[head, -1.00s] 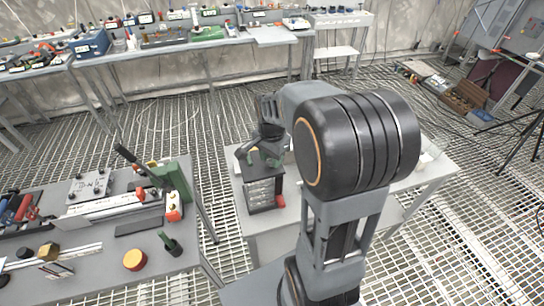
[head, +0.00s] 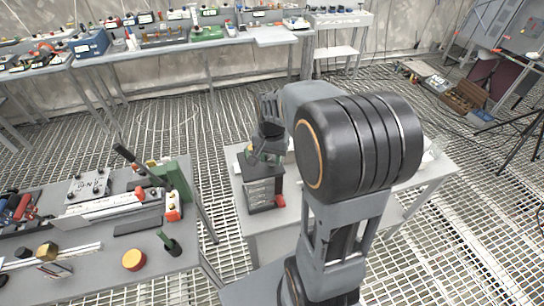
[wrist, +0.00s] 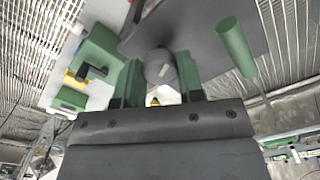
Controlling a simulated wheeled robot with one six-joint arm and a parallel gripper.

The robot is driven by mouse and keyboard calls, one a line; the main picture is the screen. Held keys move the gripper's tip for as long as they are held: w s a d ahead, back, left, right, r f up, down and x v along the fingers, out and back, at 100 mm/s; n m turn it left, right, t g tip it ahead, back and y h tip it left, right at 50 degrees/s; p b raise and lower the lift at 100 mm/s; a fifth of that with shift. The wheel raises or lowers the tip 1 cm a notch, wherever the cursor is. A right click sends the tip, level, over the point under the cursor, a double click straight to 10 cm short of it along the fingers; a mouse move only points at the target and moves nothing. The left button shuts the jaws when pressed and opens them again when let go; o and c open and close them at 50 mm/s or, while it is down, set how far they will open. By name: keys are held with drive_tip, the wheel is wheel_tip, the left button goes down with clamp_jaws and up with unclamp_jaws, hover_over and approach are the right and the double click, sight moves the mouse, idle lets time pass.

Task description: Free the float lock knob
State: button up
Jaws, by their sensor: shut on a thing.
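The knob appears to be the float lock knob. In the head view my gripper (head: 264,155) is at the top of a small dark box-shaped unit (head: 262,194) with a light front panel, on a grey table. My arm partly covers that table, and the knob cannot be made out there. In the wrist view a dark plate (wrist: 205,35) lies behind the knob, with a green peg (wrist: 235,48) to the right.
A green block with a black handle (wrist: 97,60) is left of the knob in the wrist view. The left bench (head: 100,265) holds a green lever device (head: 172,180), a yellow-topped red button (head: 134,259) and other parts. Open grating floor lies behind the tables.

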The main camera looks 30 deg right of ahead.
sight(272, 158)
drive_tip(key=n, duration=0.6)
drive_tip(key=shift+b, duration=0.3)
drive_tip(key=n, duration=0.6)
drive_tip(key=shift+n, duration=0.4)
drive_tip(key=n, duration=0.6)
drive_tip(key=shift+d+b, duration=0.1)
drive_tip(key=shift+b, duration=0.3)
drive_tip(key=n, duration=0.7)
drive_tip(key=shift+n, duration=0.3)
drive_tip(key=o, duration=0.9)
wheel_tip(272, 158, up, 14)
drive_tip(key=shift+f+b, duration=0.1)
drive_tip(key=shift+b, duration=0.25)
